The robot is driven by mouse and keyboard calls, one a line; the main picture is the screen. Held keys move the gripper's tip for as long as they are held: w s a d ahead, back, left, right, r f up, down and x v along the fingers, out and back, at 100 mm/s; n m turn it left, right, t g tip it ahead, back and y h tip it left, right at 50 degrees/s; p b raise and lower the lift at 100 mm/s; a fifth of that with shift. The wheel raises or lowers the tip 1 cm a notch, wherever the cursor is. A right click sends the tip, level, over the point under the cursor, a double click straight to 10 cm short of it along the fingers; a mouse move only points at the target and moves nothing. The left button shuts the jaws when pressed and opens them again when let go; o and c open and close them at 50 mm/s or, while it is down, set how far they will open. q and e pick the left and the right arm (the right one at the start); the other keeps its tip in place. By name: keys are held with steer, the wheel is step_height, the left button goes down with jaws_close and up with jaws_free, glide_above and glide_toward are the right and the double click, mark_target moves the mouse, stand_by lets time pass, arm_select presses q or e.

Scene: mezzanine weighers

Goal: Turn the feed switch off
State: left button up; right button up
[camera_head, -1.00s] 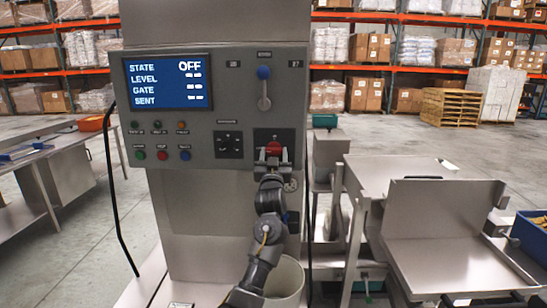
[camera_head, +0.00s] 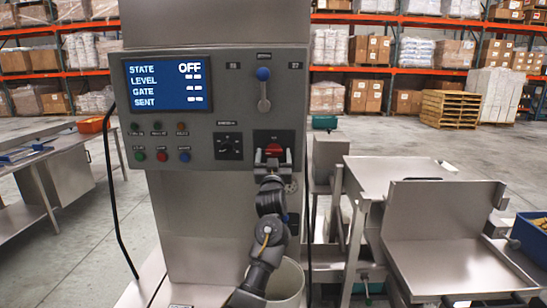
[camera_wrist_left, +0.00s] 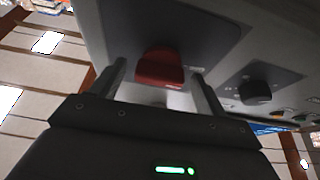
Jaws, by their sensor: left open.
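The feed switch appears to be the red knob (camera_head: 273,150) on a dark plate at the lower right of the grey control panel (camera_head: 216,60). The screen (camera_head: 168,83) reads STATE OFF. My left gripper (camera_head: 272,166) is at the red knob, just below it in the head view. In the left wrist view the red knob (camera_wrist_left: 160,68) sits ahead, between the two spread fingers of the left gripper (camera_wrist_left: 162,88). The fingers are open, and I see a gap on both sides of the knob. My right gripper is not in view.
A black knob (camera_head: 229,147) sits left of the red one, and a blue-tipped lever (camera_head: 264,88) is above it. Several small buttons are at the panel's left. A pale bucket (camera_head: 287,282) stands below my arm. A steel tray (camera_head: 445,240) is at right.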

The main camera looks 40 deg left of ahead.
arm_select(q)
steer(key=shift+f, duration=0.1)
steer(key=shift+s+d+f, duration=0.2)
steer(key=shift+s+d, duration=0.05)
steer(key=b+v, duration=0.3)
steer(key=v, duration=0.7)
